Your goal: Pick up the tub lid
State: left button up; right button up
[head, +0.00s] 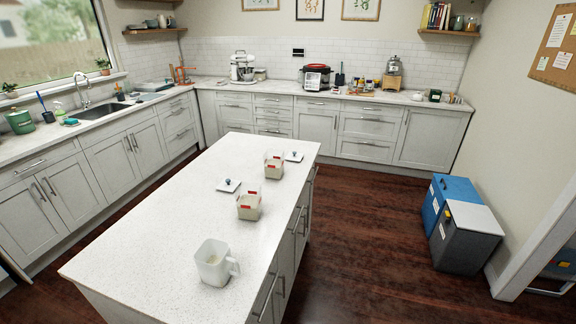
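The nearer tub lid (233,188) lies left of and behind the nearer tub (249,208). The farther tub lid (298,158) lies right of and behind the farther tub (274,168). Both tubs look open at the top, hold something pale and carry red marks. I cannot tell which lid is meant. Neither of my grippers is in view.
A white jug with a handle (213,264) stands near the island's near right edge. The island's left side is clear. Dark wooden floor (370,230) lies open to the right, with blue (452,187) and grey (462,240) bins beyond. Counters (290,89) line the back and left.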

aim_at(294, 157)
jog(key=i+l, duration=0.3)
jog(key=l, duration=0.15)
jog(key=i+l, duration=0.3)
jog(key=i+l+u, duration=0.1)
jog(key=i+l, duration=0.15)
jog(key=l, duration=0.3)
jog(key=i+l, duration=0.3)
jog(key=l, duration=0.15)
jog(key=i+l, duration=0.25)
jog(key=l, duration=0.2)
jog(key=j+u, duration=0.05)
